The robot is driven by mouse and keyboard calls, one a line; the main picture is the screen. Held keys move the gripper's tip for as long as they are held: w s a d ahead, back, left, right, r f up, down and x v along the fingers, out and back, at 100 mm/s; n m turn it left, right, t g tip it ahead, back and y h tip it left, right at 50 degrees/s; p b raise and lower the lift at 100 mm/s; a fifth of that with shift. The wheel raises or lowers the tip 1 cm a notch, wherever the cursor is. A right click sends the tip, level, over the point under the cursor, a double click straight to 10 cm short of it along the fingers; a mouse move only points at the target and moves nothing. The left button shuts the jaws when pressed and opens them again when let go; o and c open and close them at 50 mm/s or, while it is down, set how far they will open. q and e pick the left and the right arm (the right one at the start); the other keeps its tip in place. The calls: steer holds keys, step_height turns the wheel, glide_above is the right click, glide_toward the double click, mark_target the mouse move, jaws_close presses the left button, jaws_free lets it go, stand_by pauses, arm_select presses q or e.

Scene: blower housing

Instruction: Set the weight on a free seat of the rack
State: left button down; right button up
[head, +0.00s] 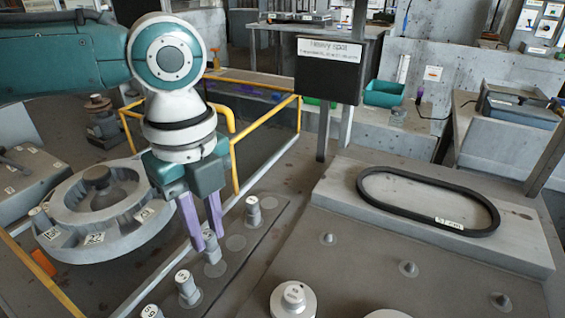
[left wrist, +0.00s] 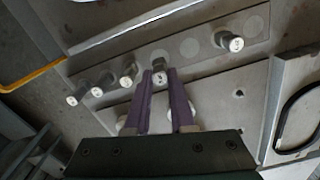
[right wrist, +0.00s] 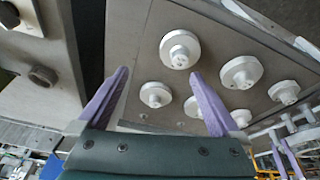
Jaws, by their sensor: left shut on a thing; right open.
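My left gripper (head: 206,243) points down over the rack (head: 232,271), a dark strip with round seats. Its purple fingers are shut on a small grey weight with a white top (head: 209,241); the weight also shows between the fingertips in the left wrist view (left wrist: 159,76). Whether its bottom touches the rack I cannot tell. Another weight (head: 253,211) stands behind it, and others (head: 187,287) stand nearer. Bare seats show as pale discs, one (head: 236,242) right beside the held weight and one (left wrist: 254,25) at the strip's end. My right gripper (right wrist: 160,84) is open and empty.
Several round flanged discs (right wrist: 181,49) sit on a grey plate beyond my right fingers. A black oval ring (head: 428,200) lies on the raised block at right. A round grey housing (head: 98,205) and a yellow rail (head: 236,165) stand left of the rack.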

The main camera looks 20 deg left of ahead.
arm_select(q)
steer(key=shift+f+p, duration=0.1)
steer(key=shift+p, duration=0.2)
arm_select(e)
steer(key=shift+a+r, duration=0.1)
steer(key=shift+r, duration=0.2)
arm_select(q)
steer(key=shift+f, duration=0.25)
arm_select(e)
steer(key=shift+f, duration=0.1)
arm_select(q)
steer(key=shift+f, duration=0.3)
steer(key=shift+f, duration=0.15)
arm_select(e)
steer(key=shift+f, duration=0.1)
stand_by(0.4)
arm_select(q)
steer(key=shift+f+b, duration=0.3)
steer(key=shift+f, duration=0.05)
arm_select(e)
steer(key=shift+f, duration=0.1)
arm_select(q)
steer(key=c, duration=0.7)
jaws_free()
steer(key=shift+r, duration=0.1)
